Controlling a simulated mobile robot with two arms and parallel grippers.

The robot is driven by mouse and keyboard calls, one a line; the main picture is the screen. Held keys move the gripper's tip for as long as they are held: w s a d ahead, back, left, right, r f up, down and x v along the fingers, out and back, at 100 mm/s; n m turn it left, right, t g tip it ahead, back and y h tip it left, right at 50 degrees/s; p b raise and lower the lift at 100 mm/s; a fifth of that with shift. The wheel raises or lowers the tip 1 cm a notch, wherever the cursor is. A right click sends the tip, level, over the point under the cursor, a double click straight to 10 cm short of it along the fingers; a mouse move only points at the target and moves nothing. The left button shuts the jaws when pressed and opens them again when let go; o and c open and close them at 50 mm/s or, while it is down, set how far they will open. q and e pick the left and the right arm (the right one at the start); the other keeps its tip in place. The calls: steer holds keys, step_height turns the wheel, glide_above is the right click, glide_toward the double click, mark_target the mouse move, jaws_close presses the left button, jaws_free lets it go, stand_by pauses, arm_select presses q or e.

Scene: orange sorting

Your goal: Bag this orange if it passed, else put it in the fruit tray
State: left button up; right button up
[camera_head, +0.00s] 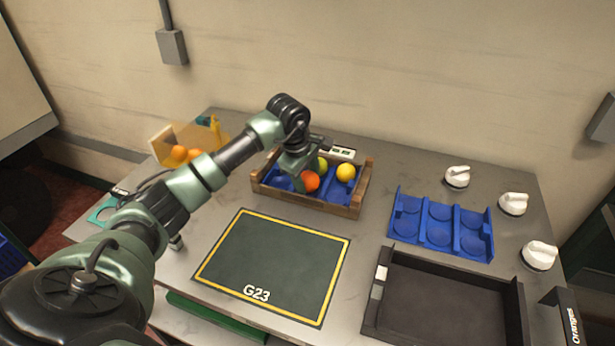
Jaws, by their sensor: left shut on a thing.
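My left gripper (304,177) reaches down into the wooden crate (312,204) at the back middle, shut on a red-orange orange (311,182). The arm partly hides the crate's left side. The crate has a blue compartment insert, and a yellow fruit (346,173) and a yellow-green fruit (321,163) sit in it beside the orange. I cannot tell whether the orange touches the insert. A translucent orange container or bag (205,136) stands at the back left, with oranges (180,152) showing by it. No pass mark can be made out. My right gripper is out of view.
A dark mat (270,255) marked G23 lies empty in front. To the right are an empty blue tray (440,226), an empty black tray (450,262) near an "Oranges" label (574,327), and white knob-topped objects (458,177).

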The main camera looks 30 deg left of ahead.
arm_select(q)
steer(key=shift+f, duration=0.15)
stand_by(0.7)
steer(key=shift+f+b, duration=0.25)
steer(key=shift+b, duration=0.15)
steer(key=o, duration=1.5)
steer(key=shift+f, duration=0.1)
steer(key=shift+o, duration=1.4)
steer(key=shift+s, duration=0.1)
